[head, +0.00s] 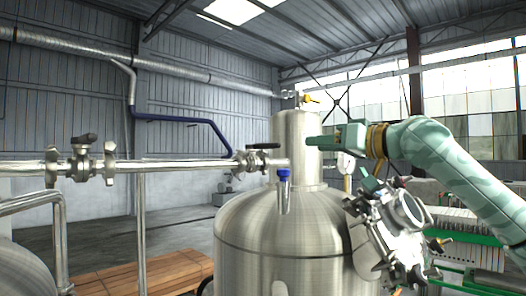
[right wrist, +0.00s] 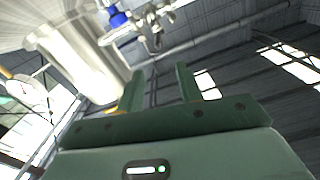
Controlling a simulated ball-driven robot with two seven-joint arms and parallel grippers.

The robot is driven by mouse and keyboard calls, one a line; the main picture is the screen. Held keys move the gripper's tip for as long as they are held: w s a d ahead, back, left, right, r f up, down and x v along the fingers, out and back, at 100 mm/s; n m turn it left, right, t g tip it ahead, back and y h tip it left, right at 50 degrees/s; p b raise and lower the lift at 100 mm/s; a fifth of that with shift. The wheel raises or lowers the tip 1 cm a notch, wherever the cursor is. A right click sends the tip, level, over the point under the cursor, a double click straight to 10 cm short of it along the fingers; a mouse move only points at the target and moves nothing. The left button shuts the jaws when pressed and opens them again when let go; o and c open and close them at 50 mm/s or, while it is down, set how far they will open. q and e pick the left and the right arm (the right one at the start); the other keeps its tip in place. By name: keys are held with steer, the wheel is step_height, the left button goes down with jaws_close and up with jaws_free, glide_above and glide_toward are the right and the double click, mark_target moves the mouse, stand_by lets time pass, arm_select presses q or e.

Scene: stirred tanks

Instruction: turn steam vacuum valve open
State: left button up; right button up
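A steel pipe (head: 180,166) runs across the head view to a valve (head: 250,160) with a dark lever handle (head: 263,146) lying along the pipe. A second dark-handled valve (head: 82,160) sits further left. A small yellow-handled valve (head: 309,99) tops the tall cylinder. I cannot tell which is the steam vacuum valve. My right gripper (head: 309,142) points left, in front of the cylinder and right of the nearer dark lever, apart from it. In the right wrist view its fingers (right wrist: 158,76) are spread and empty, with blurred metal fittings (right wrist: 150,22) beyond. My left gripper is out of view.
A large steel tank (head: 285,235) stands below the pipe, with a blue-capped fitting (head: 284,176) hanging at the pipe's end. Metal clamps and fittings (head: 395,215) sit below my right arm. A round gauge (right wrist: 26,88) shows in the right wrist view. Wooden boards (head: 150,275) lie behind.

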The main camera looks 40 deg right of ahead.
mark_target(273, 146)
steer(key=w+p, duration=0.3)
steer(key=w, duration=0.1)
steer(key=w+p, duration=0.3)
steer(key=w, duration=0.2)
steer(key=w+p, duration=0.4)
steer(key=w, duration=0.1)
steer(key=shift+w+a, duration=0.1)
steer(key=shift+a, duration=0.3)
steer(key=shift+w+a, duration=0.1)
steer(key=shift+w, duration=0.4)
jaws_close()
